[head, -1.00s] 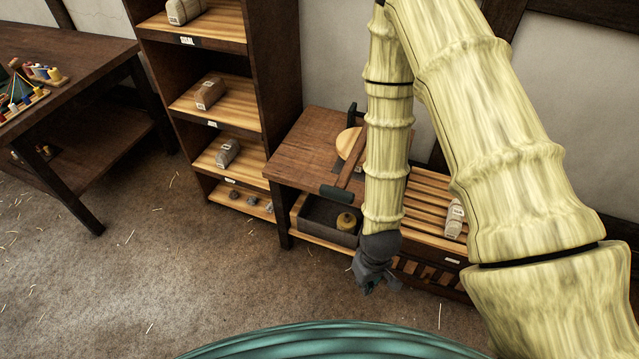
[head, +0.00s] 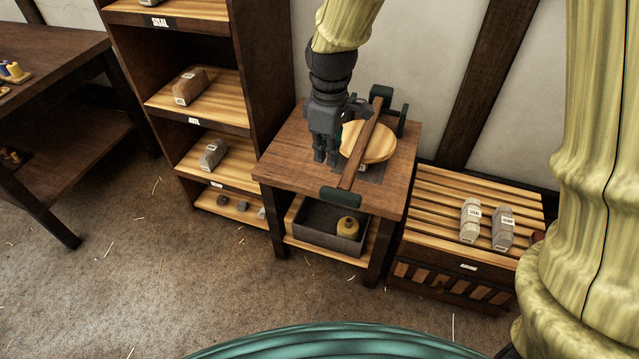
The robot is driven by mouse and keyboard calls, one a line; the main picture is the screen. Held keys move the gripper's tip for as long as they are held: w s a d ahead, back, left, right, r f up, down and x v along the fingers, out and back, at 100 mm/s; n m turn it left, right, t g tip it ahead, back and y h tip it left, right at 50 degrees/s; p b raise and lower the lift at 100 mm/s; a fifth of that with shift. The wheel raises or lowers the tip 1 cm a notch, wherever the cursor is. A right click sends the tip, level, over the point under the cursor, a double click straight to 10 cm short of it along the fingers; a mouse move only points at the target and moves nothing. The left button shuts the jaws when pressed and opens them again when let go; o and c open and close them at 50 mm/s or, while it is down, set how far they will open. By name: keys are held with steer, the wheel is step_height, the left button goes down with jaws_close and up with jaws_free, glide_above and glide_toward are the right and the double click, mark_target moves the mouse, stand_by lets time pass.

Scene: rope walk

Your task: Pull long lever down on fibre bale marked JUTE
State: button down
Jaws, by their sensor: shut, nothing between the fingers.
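The long lever (head: 362,158) is a brown wooden bar with a dark grip (head: 341,196) that sticks out over the front edge of the press table (head: 285,158). Its back end meets a dark upright post (head: 402,120). A round pale wooden plate (head: 378,145) lies under the bar. I cannot make out a bale beneath the plate, nor any JUTE mark there. My gripper (head: 326,160) is shut and empty, pointing down over the table just left of the plate. It is apart from the lever's grip, and the arm comes down from above.
A shelf (head: 255,70) on the left holds a brown bale (head: 190,86) and a grey bale (head: 213,154). Two pale bales (head: 470,220) (head: 503,228) sit on a slatted crate (head: 440,195) at right. A grey bin (head: 318,226) stands under the table. The floor in front is clear.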

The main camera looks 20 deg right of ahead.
mark_target(322, 192)
steer(key=shift+n, duration=0.4)
steer(key=f, duration=0.7)
steer(key=f+b, duration=0.1)
steer(key=f, duration=0.3)
steer(key=shift+w+a, duration=0.3)
steer(key=shift+w, duration=0.1)
